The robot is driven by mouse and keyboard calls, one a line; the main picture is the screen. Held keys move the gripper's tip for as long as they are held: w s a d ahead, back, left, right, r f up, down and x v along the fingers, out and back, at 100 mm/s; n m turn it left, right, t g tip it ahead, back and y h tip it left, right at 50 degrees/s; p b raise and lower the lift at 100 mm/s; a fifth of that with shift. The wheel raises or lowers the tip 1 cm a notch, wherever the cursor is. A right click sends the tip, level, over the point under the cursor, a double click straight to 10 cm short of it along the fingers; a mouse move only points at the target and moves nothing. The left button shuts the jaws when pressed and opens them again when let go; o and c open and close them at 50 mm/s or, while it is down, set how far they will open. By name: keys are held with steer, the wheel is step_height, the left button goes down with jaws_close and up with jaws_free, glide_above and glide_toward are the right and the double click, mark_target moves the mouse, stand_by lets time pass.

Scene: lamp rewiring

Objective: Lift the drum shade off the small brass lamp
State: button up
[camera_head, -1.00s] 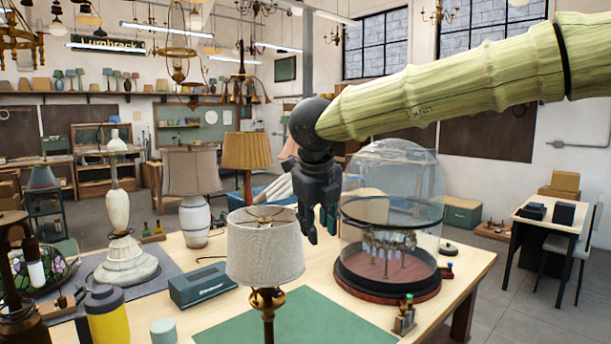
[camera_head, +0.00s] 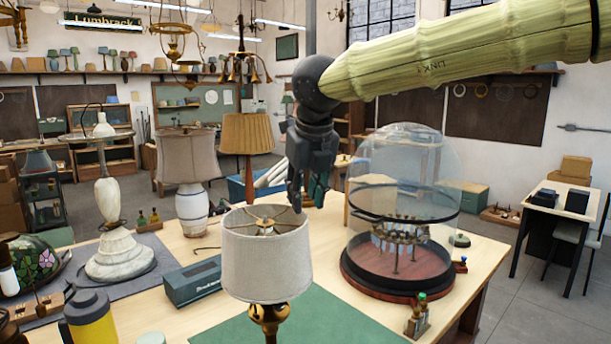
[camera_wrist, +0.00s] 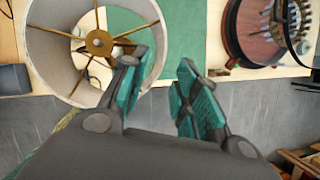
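The drum shade (camera_head: 266,262) is pale grey fabric and sits on the small brass lamp (camera_head: 269,316) at the front of the bench. Its open top shows a brass spider frame. In the wrist view the shade (camera_wrist: 40,55) is at upper left, with the brass spider (camera_wrist: 99,42) inside it. My gripper (camera_head: 307,198) points down above and just behind the shade's right side in the head view. In the wrist view my gripper (camera_wrist: 160,85) has its teal-padded fingers apart with nothing between them. The left finger overlaps the shade's rim in the picture; I cannot tell whether they touch.
A glass dome (camera_head: 404,190) on a round wooden base stands right of the lamp. A green mat (camera_head: 335,320) lies under the lamp. A dark teal box (camera_head: 192,282), a white table lamp (camera_head: 193,208) and a yellow flask (camera_head: 92,322) stand left.

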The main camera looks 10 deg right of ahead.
mark_target(303, 214)
steer(key=shift+p+x, duration=0.65)
steer(key=shift+x, duration=2.45)
jaws_close()
steer(key=shift+r, duration=0.2)
steer(key=shift+r+p, duration=0.9)
steer(key=shift+p, duration=0.1)
steer(key=shift+r, duration=0.1)
